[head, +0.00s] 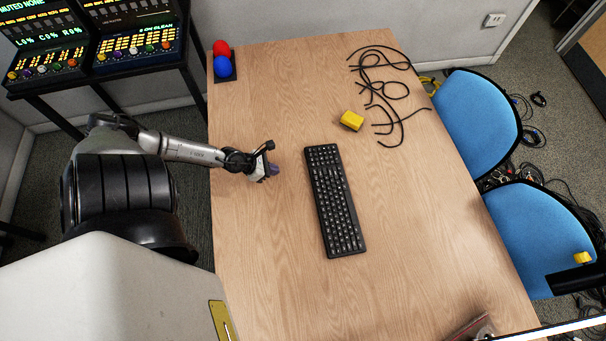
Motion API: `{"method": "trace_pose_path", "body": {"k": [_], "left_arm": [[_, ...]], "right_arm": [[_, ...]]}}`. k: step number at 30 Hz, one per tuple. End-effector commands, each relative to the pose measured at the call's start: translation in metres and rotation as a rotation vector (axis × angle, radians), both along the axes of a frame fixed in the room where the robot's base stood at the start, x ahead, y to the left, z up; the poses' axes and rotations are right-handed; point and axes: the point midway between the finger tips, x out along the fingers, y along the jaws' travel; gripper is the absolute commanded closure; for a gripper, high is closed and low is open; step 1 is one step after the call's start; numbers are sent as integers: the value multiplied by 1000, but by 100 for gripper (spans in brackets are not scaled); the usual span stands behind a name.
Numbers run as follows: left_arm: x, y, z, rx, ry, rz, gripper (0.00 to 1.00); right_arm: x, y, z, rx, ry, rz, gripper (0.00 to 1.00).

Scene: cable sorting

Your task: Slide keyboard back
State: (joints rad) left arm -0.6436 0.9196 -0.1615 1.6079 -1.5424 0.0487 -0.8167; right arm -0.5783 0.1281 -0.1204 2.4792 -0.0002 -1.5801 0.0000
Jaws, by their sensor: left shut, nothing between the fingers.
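The black keyboard (335,202) lies flat near the middle of the wooden table, its long side running from upper left to lower right. My left gripper (272,170) is shut and empty. It is to the left of the keyboard's upper part, with a visible gap between them. A small dark purple piece shows at the gripper's tip. My right gripper does not show.
The wooden table (270,265) is clear around the keyboard. A yellow block (352,120) and several loose black cables (385,90) lie toward the upper right. A red ball (221,47) and a blue ball (222,66) sit at the upper left corner. Blue chairs (478,120) stand at the right edge.

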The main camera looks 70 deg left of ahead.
Motion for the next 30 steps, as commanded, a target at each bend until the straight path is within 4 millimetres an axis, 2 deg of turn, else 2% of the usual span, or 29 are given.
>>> {"method": "trace_pose_path", "body": {"k": [5, 18, 20, 24, 30], "left_arm": [[12, -1, -15, 13, 7, -15, 100], [67, -14, -74, 9, 6, -11, 100], [76, -16, -68, 9, 4, -12, 100], [91, -20, -69, 9, 5, -12, 100], [102, -22, -70, 9, 6, -12, 100]], "right_arm": [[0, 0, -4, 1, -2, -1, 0], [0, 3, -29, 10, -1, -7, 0], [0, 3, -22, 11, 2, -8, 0], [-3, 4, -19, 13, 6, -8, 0], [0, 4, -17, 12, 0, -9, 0]]}}
